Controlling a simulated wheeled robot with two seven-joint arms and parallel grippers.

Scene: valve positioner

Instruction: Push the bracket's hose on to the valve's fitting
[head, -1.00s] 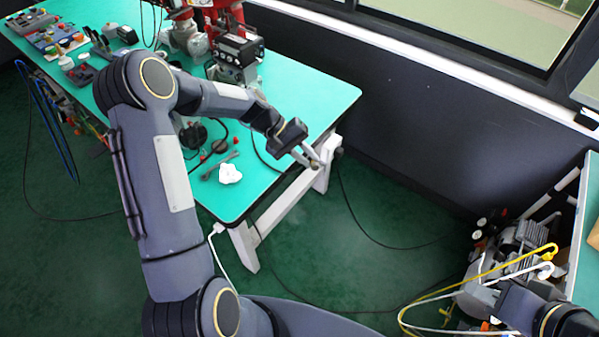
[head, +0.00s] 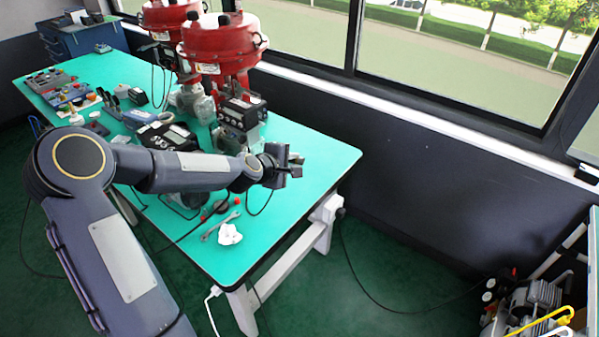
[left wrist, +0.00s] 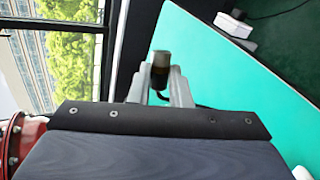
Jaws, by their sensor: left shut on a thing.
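The near valve has a red round actuator (head: 222,45) and a black positioner box (head: 240,113) on its grey body, at the back of the bench. Its fitting is too small to make out. My left gripper (head: 297,166) is in front and to the right of the positioner, over the bench's right part, apart from the valve. In the left wrist view its fingers (left wrist: 160,92) are shut on a short dark cylinder with a brownish end (left wrist: 160,66), apparently the hose end. A thin black hose (head: 266,205) loops below the gripper. The bracket cannot be told. My right gripper is out of view.
The green bench (head: 300,215) holds a grey wrench (head: 220,227), a crumpled white cloth (head: 229,235) and, further left, several small devices. A second red valve (head: 172,15) stands behind. Windows and a dark wall border the back. The bench's right end is clear.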

